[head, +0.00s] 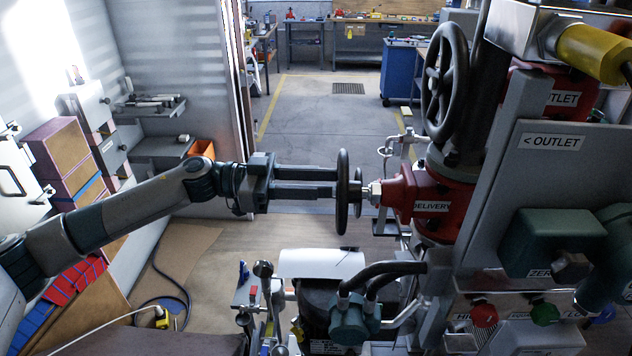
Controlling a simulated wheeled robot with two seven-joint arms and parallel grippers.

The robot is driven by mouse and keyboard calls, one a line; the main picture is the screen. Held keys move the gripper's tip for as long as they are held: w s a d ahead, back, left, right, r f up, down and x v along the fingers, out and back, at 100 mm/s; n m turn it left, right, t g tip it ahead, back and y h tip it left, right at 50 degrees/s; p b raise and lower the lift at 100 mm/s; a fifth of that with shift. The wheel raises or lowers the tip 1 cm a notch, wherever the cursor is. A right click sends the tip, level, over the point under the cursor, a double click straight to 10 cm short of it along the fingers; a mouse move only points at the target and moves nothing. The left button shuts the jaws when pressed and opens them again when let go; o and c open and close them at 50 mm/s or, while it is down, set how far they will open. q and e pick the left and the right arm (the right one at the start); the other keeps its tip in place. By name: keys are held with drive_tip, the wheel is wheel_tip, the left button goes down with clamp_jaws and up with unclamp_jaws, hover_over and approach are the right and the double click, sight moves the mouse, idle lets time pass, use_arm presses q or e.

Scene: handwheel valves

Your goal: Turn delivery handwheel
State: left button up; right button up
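The delivery handwheel (343,208) is a dark wheel seen nearly edge-on. It sits on a stem at the left of the red valve body labelled DELIVERY (432,207). My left gripper (337,182) points right, straight at the wheel's face. Its two long fingers are apart, one above the other, with a gap between them. Their tips reach the wheel near its middle. The rim partly hides the tips, so I cannot tell whether they press on a spoke or hub. My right gripper is not in view.
A larger dark handwheel (446,80) stands above the delivery valve. A grey panel labelled OUTLET (552,175) blocks the right side. Hoses and a teal fitting (355,320) lie below. Shelves (152,108) and boxes are at the left. The floor (335,120) behind is clear.

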use_arm(q)
drive_tip(key=shift+d, duration=0.7)
drive_tip(key=shift+f, duration=0.1)
drive_tip(key=c, duration=0.5)
drive_tip(key=shift+c, duration=0.2)
